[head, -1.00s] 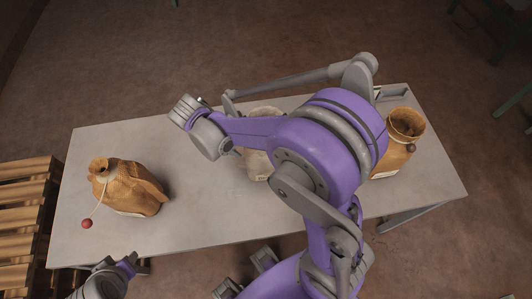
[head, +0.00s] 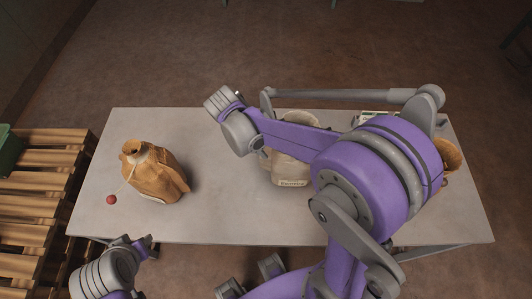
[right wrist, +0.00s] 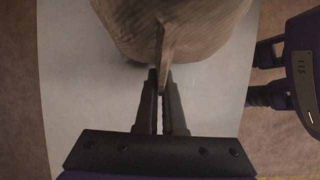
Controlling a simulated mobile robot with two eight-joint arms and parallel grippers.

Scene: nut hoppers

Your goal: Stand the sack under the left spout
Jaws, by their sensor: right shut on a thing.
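A pale sack (head: 290,177) with a label low on its front is on the table (head: 230,215), partly behind my right arm in the head view. My right gripper (right wrist: 162,82) is shut on a fold of a sack (right wrist: 175,28) in the right wrist view. This looks like the pale sack, gripped from its left side. The fingers are mostly hidden in the head view. My left arm (head: 125,262) is at the table's front left corner; its fingers cannot be made out. No spout is visible.
Another tan sack (head: 450,157) is mostly hidden behind my right arm. Wooden pallets (head: 35,200) lie left of the table. The table between the left and pale sacks is clear.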

